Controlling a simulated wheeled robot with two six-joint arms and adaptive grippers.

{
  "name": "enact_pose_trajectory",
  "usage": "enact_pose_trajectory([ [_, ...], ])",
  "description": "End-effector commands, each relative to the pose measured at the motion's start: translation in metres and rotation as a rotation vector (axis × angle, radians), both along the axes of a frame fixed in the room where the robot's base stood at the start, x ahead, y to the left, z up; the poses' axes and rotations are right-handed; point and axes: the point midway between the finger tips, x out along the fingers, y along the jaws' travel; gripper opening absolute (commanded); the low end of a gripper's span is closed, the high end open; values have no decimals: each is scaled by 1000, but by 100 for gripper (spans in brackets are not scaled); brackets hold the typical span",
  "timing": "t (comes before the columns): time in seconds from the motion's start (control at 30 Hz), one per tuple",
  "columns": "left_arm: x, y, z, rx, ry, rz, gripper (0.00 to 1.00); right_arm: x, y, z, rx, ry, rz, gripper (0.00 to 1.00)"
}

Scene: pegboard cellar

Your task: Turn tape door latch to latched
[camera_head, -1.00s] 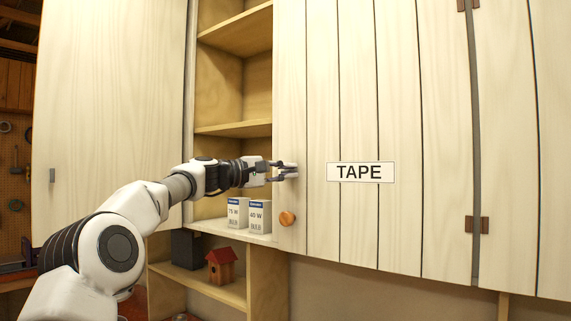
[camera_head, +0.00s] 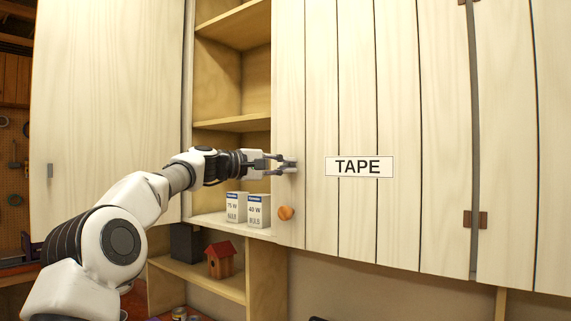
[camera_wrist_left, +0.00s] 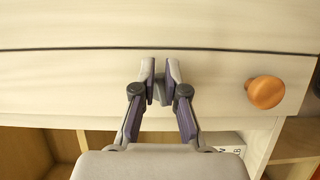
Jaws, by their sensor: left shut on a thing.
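The tape door (camera_head: 400,110) is a pale plank cabinet door with a white "TAPE" label (camera_head: 359,167). Its latch (camera_head: 291,167) is a small grey piece near the door's left edge, above a round orange knob (camera_head: 285,213). My left gripper (camera_head: 284,163) reaches in from the left and is shut on the latch. In the left wrist view, the fingertips of my left gripper (camera_wrist_left: 160,72) stand on both sides of the grey latch (camera_wrist_left: 160,90), which they partly hide. The knob (camera_wrist_left: 266,92) is to their right, clear of the fingers. My right gripper is not in view.
Open shelves (camera_head: 232,123) lie left of the tape door. Two bulb boxes (camera_head: 235,207) (camera_head: 258,210) stand below my left gripper. A red-roofed birdhouse (camera_head: 220,259) sits on a lower shelf. Another pale door (camera_head: 105,100) stands at the left.

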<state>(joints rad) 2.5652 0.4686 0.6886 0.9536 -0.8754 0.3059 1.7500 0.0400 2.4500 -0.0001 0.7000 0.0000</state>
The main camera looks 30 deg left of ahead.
Motion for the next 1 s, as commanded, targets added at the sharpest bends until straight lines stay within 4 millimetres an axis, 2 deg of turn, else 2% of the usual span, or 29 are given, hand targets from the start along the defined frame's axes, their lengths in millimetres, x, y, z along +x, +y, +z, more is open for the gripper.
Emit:
enact_pose_trajectory([
  [0.03,-2,5,11,-4,-22,18,0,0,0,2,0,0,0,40],
  [0.87,-2,5,11,-5,-23,18,0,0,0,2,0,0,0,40],
  [0.9,-2,5,11,-5,-23,18,15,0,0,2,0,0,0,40],
  [0.97,-2,5,11,-5,-21,19,36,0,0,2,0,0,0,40],
  [1.0,-2,5,10,-5,-20,19,50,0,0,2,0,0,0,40],
])
